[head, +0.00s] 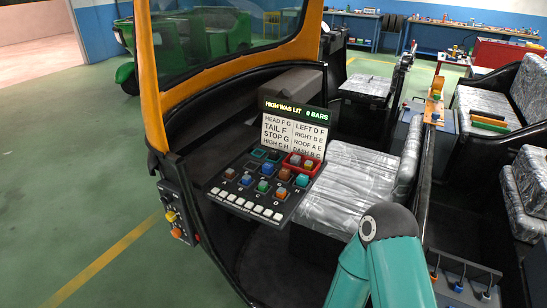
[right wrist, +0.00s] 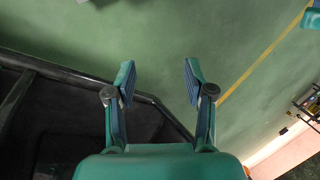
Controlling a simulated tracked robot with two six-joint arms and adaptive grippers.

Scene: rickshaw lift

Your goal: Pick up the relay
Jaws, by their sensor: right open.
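Several small coloured relays, in blue, teal, red and orange, sit in a black panel (head: 242,196) inside the orange-framed rickshaw in the head view. A red tray (head: 309,171) at the panel's right edge holds a few of them. I cannot tell which relay the task means. A sign (head: 293,136) behind the panel lists lamp names, under a display (head: 295,110) reading "HIGH WAS LIT 0 BARS". My right gripper (right wrist: 158,78) is open and empty in the right wrist view, over the green floor and a dark rickshaw edge. No relay shows there. My left gripper is out of view.
A silver-covered seat (head: 345,190) lies right of the panel. The orange windscreen post (head: 150,80) stands at its left. A side box with coloured knobs (head: 176,215) is on the rickshaw's outer side. Green floor (head: 80,180) is free to the left.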

